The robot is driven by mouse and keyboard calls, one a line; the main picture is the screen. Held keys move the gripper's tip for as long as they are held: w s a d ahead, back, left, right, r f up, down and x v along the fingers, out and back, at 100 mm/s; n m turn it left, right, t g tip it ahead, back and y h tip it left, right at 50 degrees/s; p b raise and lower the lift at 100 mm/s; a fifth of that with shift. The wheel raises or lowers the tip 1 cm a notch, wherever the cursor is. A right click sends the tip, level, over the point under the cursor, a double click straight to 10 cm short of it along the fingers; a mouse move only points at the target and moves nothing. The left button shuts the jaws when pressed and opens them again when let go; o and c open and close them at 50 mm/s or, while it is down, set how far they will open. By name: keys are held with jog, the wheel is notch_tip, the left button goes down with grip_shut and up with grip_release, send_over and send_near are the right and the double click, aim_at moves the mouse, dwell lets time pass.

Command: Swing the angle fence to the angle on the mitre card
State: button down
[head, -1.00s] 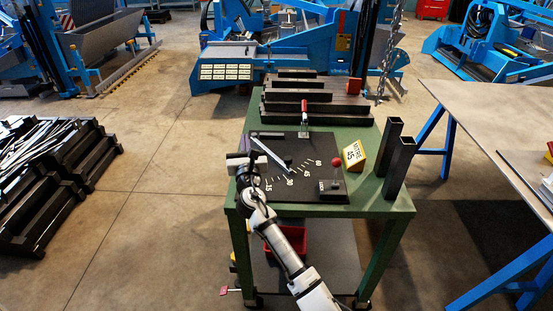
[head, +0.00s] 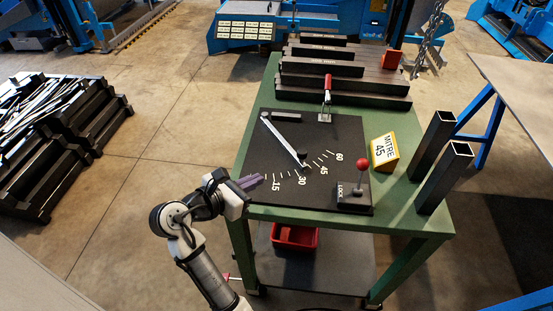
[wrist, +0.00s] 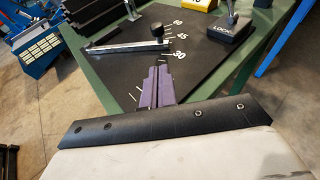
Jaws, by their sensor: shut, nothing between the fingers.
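The angle fence (head: 283,138) is a pale bar lying diagonally on a dark plate (head: 262,155). Its near end, with a dark knob (head: 303,155), points between the 30 and 45 marks. The fence (wrist: 120,48) and knob (wrist: 157,30) also show in the wrist view. The yellow mitre card (head: 384,149) reads MITRE 45. A lever with a red ball (head: 362,163) stands upright on a block marked LOCK (head: 352,194). My gripper (head: 254,181) has purple fingers, shut and empty, at the plate's near-left edge by the 15 mark, apart from the fence. The fingers (wrist: 157,82) show in the wrist view.
A red-handled clamp (head: 328,88) stands at the plate's back. Dark bars (head: 345,88) are stacked behind it. Two upright square tubes (head: 432,145) stand on the green table (head: 410,208) at the right. A red bin (head: 295,238) sits below.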

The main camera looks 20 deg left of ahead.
aim_at(305, 156)
jog(key=x, duration=0.4)
jog(key=r+p+x, duration=0.1)
jog(key=x, duration=0.4)
jog(key=p+x, duration=0.1)
jog(key=x, duration=0.3)
jog(key=shift+w+d+r, duration=0.1)
jog(key=shift+w+d, duration=0.05)
jog(key=shift+w, duration=0.2)
jog(key=shift+w+d+r+p, duration=0.2)
jog(key=shift+w+d+p, duration=0.05)
jog(key=shift+p, duration=0.3)
jog(key=shift+w+d+p, duration=0.6)
jog(key=shift+d+p, duration=0.05)
jog(key=shift+p, duration=0.2)
jog(key=shift+w+d+f, duration=0.2)
jog(key=shift+w+f, duration=0.05)
